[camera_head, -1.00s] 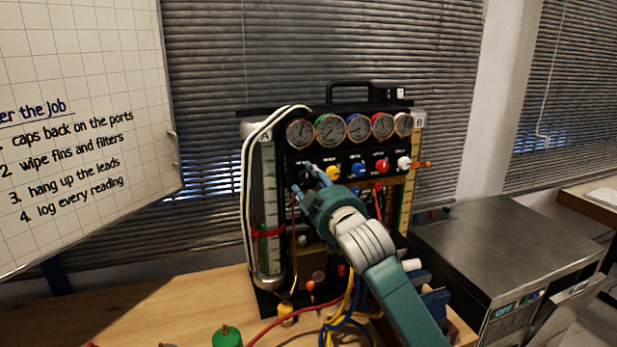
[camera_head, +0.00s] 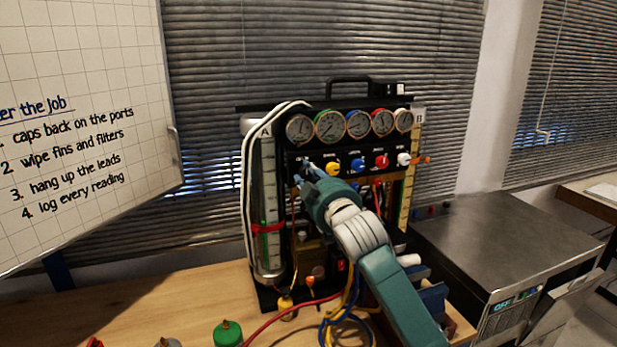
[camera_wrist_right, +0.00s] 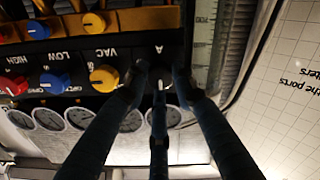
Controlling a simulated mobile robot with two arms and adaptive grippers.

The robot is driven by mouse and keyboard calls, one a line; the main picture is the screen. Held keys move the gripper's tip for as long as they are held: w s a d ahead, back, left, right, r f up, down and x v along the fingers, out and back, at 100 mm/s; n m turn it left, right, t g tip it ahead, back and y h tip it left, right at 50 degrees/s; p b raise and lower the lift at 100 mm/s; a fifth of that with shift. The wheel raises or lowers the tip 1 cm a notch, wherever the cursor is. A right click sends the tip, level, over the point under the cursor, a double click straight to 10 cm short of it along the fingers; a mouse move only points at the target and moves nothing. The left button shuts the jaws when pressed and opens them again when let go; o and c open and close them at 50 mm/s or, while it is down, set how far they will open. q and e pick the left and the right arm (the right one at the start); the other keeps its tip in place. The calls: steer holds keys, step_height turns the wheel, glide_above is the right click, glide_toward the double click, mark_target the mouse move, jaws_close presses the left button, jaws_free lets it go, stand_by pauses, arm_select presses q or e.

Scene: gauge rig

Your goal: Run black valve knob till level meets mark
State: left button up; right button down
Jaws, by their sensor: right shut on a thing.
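The gauge rig (camera_head: 345,155) stands on the bench, with sight tube A (camera_head: 268,190) on its left and a red band (camera_head: 268,228) around that tube's lower part. I cannot make out the exact liquid level. My right gripper (camera_head: 306,172) is at the leftmost knob position on the panel, below the gauges. In the right wrist view its fingers (camera_wrist_right: 160,88) are closed around the black knob (camera_wrist_right: 159,74) by the letter A. The fingers hide most of the knob, so its pointer is not readable. My left gripper is not in view.
Yellow (camera_head: 333,168), blue (camera_head: 357,165), red (camera_head: 381,160) and white (camera_head: 404,159) knobs sit to the right of the gripper. Coloured hoses (camera_head: 345,320) lie before the rig. A green cap (camera_head: 228,334) stands on the bench's front. A whiteboard (camera_head: 80,120) is at left.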

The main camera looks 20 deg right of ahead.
steer(key=shift+f, duration=0.15)
steer(key=m+p, duration=0.1)
steer(key=m, duration=0.3)
steer(key=shift+m+p, duration=0.4)
steer(key=m+p, duration=0.1)
steer(key=m, duration=0.2)
steer(key=shift+a+m+p, duration=0.1)
steer(key=shift+m+p, duration=0.2)
steer(key=shift+p, duration=0.1)
steer(key=m+p, duration=0.3)
steer(key=m, duration=0.2)
steer(key=shift+f+m+p, duration=0.15)
steer(key=shift+m+p, duration=0.95)
steer(key=shift+m, duration=1)
steer(key=c, duration=1.4)
jaws_free()
steer(key=shift+r, duration=0.3)
step_height(320, 180, up, 10)
steer(key=shift+f, duration=0.2)
